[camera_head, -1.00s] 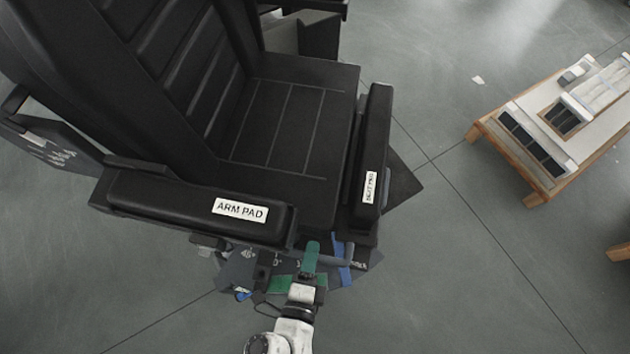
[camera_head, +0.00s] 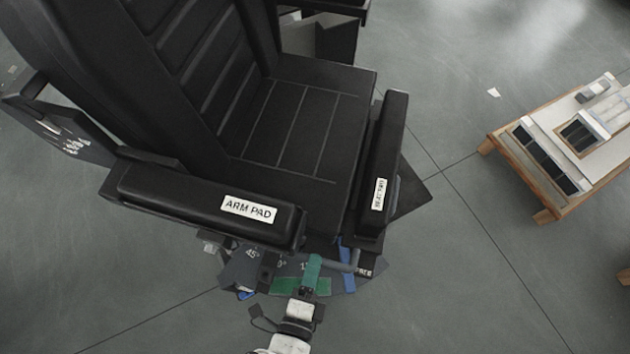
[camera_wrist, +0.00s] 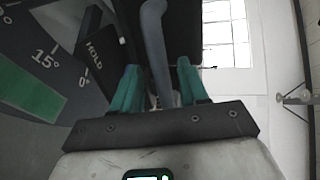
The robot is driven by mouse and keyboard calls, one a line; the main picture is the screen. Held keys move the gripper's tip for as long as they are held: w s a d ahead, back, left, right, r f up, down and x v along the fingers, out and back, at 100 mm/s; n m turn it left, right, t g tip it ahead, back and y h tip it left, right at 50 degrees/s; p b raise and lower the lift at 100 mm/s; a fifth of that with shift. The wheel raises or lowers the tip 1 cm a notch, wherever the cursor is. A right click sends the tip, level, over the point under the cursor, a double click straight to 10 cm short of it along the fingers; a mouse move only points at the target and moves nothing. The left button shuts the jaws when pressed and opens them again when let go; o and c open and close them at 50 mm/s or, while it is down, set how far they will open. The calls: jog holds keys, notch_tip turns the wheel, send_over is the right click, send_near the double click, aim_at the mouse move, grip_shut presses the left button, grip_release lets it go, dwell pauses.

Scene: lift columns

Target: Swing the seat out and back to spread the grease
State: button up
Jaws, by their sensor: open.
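The black seat (camera_head: 300,125) with its tall backrest fills the upper left of the head view. A pad (camera_head: 185,200) labelled ARM PAD is at its near side, and another padded arm (camera_head: 385,165) is at its right. Below is a dark angle plate (camera_head: 235,272) with degree marks and a green sector, also in the wrist view (camera_wrist: 70,108). My gripper (camera_head: 312,268) is at this plate. In the wrist view, its green fingers (camera_wrist: 162,84) are open, with a grey bar (camera_wrist: 154,45) running between them. I cannot tell whether they touch it.
In the wrist view, a black block (camera_wrist: 97,50) marked HOLD stands left of the fingers by the 0° mark. A low wooden table (camera_head: 530,160) with trays stands at the right of the head view. The floor between it and the seat is clear.

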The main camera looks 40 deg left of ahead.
jog(key=b+v, duration=0.1)
jog(key=v, duration=0.7)
jog(key=shift+s+d, duration=0.1)
dwell(0.7)
jog(key=w+d+f+n+g+h, duration=0.1)
jog(key=w+d+f+n+g, duration=0.2)
jog(key=w+d+n+g, duration=0.7)
jog(key=s+d+r+n+g+h, duration=0.1)
jog(key=s+d+r+h, duration=0.1)
jog(key=d, duration=0.9)
jog(key=s+d+r+n+g+h, duration=0.1)
jog(key=d+h, duration=0.3)
jog(key=d, duration=0.8)
jog(key=shift+s+d+r+g, duration=0.3)
jog(key=shift+s+r+g, duration=0.15)
jog(key=shift+r, duration=0.45)
